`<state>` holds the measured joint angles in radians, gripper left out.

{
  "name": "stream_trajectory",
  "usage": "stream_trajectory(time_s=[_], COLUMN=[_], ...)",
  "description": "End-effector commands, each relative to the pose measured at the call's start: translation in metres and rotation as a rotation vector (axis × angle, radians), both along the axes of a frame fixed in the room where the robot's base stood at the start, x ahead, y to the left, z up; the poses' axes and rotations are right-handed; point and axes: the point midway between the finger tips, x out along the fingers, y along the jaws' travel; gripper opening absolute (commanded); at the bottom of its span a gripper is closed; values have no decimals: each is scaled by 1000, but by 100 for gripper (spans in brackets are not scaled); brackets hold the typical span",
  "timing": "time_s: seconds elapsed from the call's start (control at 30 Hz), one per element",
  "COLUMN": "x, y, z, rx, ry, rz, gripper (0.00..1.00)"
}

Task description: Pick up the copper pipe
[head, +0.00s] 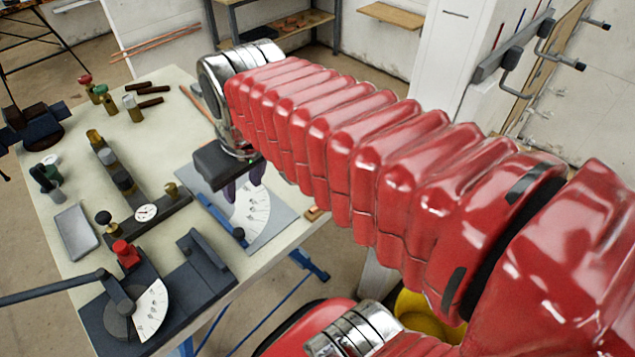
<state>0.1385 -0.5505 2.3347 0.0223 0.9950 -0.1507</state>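A thin copper-coloured pipe (193,102) lies on the bench near its far right edge. Its right end runs behind my arm and is hidden. My gripper (243,186) points down above the grey plate with the white protractor dial (252,216), nearer to me than the pipe. Its two dark fingers look apart, with nothing seen between them. How high it is above the plate is hard to tell. More long copper-coloured rods (156,42) lie at the back wall, behind the bench.
The bench (170,127) holds a pipe bender (135,300) at the front left, a gauge manifold (144,213), a grey tray (75,231), a vice (36,125) and several valves and dark-handled tools (150,95). My red arm covers the bench's right side.

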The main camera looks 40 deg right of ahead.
Motion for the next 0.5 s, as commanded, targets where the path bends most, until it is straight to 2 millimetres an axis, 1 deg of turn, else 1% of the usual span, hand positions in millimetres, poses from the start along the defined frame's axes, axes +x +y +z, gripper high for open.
stream_trajectory(time_s=[0.03,0.2,0.37,0.5], x=[8,27,43,54], y=[-11,-45,-81,-115], z=[1,3,1,-3], rx=[-1,5,22,48], ry=[26,102,169,222], rz=[-7,-8,-3,3], gripper=[33,33,33,33])
